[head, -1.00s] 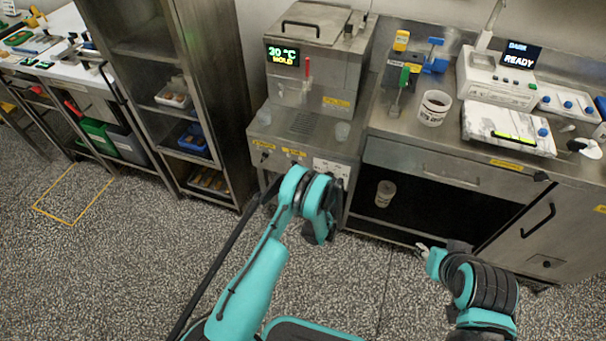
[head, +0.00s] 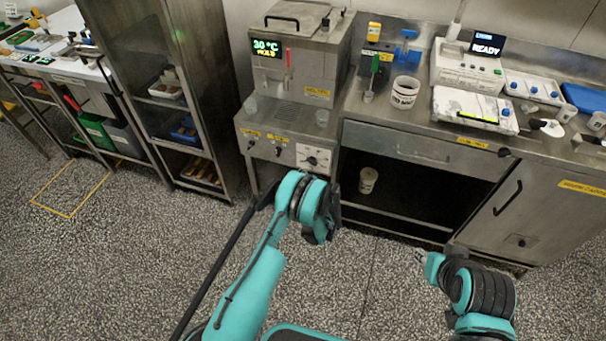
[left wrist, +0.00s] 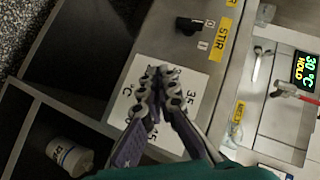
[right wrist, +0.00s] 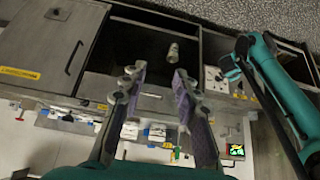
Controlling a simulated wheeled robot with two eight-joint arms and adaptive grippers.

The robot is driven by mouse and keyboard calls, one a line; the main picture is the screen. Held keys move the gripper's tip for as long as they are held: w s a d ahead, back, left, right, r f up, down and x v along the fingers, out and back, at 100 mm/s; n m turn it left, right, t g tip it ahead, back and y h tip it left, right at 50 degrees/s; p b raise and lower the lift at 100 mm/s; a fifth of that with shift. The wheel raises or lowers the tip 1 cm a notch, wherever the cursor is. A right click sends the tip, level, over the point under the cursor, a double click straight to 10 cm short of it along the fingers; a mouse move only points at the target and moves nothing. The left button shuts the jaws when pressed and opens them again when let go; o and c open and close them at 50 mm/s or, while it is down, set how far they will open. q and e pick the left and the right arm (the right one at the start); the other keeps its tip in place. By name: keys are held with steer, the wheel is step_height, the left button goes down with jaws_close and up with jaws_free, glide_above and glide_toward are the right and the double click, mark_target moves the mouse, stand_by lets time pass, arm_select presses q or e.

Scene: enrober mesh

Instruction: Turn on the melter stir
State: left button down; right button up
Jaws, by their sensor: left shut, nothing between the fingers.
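The steel melter (head: 297,60) stands at the back centre, its display reading 30 °C HOLD. Its front panel has a black stir knob (head: 278,151) and a white dial plate (head: 313,158). In the left wrist view, the black stir knob (left wrist: 188,25) sits beside the yellow STIR label (left wrist: 221,38); I cannot tell its setting. My left gripper (left wrist: 160,73) is shut and empty, in front of the white dial plate (left wrist: 140,95), hiding its middle and apart from the stir knob. My right gripper (right wrist: 158,73) is open and empty, away from the melter.
A steel counter (head: 350,112) right of the melter holds a white cup (head: 404,92) and a white device with a READY screen (head: 487,44). A jar (head: 368,180) stands on the open shelf below. A tall steel rack (head: 205,75) stands to the left. The near floor is clear.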

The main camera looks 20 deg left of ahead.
jaws_close()
arm_select(q)
steer(key=s+r+n+g+h, duration=0.1)
steer(key=s+r, duration=0.1)
steer(key=r, duration=0.8)
steer(key=s+r+n+g+h, duration=0.1)
steer(key=s+r, duration=0.1)
steer(key=r, duration=0.9)
steer(key=s+r+n+g+h, duration=0.1)
steer(key=s+r+n+h, duration=0.15)
steer(key=s+r, duration=0.85)
steer(key=s+d+h, duration=0.2)
steer(key=s, duration=1)
steer(key=s+d+n+h, duration=0.1)
steer(key=s+d+h, duration=0.1)
steer(key=s, duration=1.1)
steer(key=shift+d+g, duration=0.3)
steer(key=shift+d, duration=0.25)
steer(key=shift+s+f, duration=0.1)
